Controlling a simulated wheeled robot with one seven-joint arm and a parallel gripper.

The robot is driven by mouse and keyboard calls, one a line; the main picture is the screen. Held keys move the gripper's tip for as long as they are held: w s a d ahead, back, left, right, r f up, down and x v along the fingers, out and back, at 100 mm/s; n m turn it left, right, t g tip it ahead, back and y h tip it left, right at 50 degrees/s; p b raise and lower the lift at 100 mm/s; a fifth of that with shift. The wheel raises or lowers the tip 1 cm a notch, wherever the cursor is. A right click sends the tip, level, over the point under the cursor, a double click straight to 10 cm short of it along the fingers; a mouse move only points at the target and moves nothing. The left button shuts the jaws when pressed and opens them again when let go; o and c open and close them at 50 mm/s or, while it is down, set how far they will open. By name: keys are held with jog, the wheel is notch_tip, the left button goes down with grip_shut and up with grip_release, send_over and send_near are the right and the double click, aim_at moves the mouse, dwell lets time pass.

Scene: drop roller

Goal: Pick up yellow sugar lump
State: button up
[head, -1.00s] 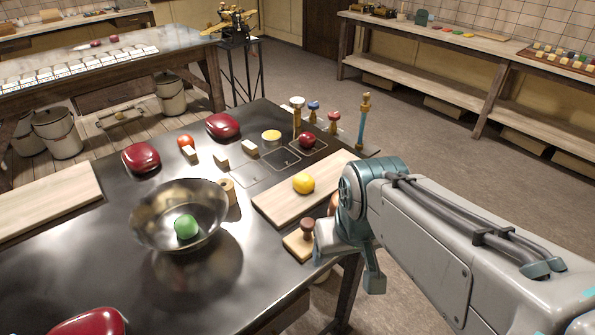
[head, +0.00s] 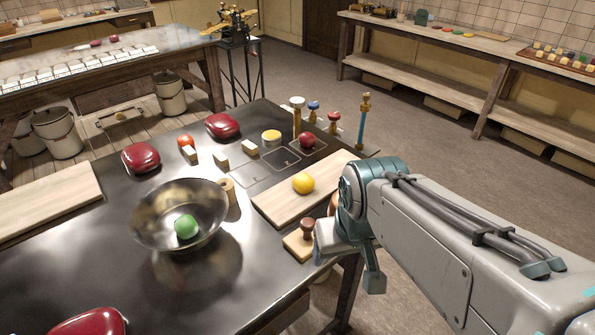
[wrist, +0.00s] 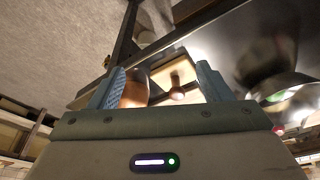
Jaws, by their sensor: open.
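The yellow sugar lump (head: 303,183) is a rounded yellow ball resting on a pale wooden board (head: 275,207) on the dark metal table. My arm reaches in from the right in the head view, and its end hangs by the table's right edge, right of and nearer than the lump, apart from it. In the wrist view my gripper (wrist: 160,82) is open, its two blue fingers spread. A brown rounded thing (wrist: 134,92) shows by the left finger; I cannot tell whether it lies between the fingers. I cannot make out the lump in the wrist view.
A wooden stamp (head: 299,243) stands close to my arm's end. A metal bowl (head: 150,225) holds a green lump (head: 186,227). Behind the board are a red lump (head: 307,139), a yellow disc (head: 271,136) and upright handled tools (head: 297,118).

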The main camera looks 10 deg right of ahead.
jog(key=shift+o, duration=1.1)
jog(key=w+r+n, duration=0.4)
jog(key=w, duration=0.4)
jog(key=n+g+b, duration=0.1)
jog(key=n+g, duration=0.2)
jog(key=n, duration=1.1)
send_over(305, 176)
notch_tip(305, 176, down, 2)
jog(key=f, duration=0.8)
jog(key=shift+s+a, duration=0.25)
jog(key=shift+a, duration=0.1)
jog(key=shift+w+d+f+p, duration=0.15)
jog(key=shift+f+p, duration=0.25)
jog(key=shift+f, duration=1)
jog(key=shift+w+d+f+p, duration=0.1)
jog(key=shift+f+p, duration=0.25)
jog(key=shift+f, duration=1.05)
jog(key=c, duration=1.1)
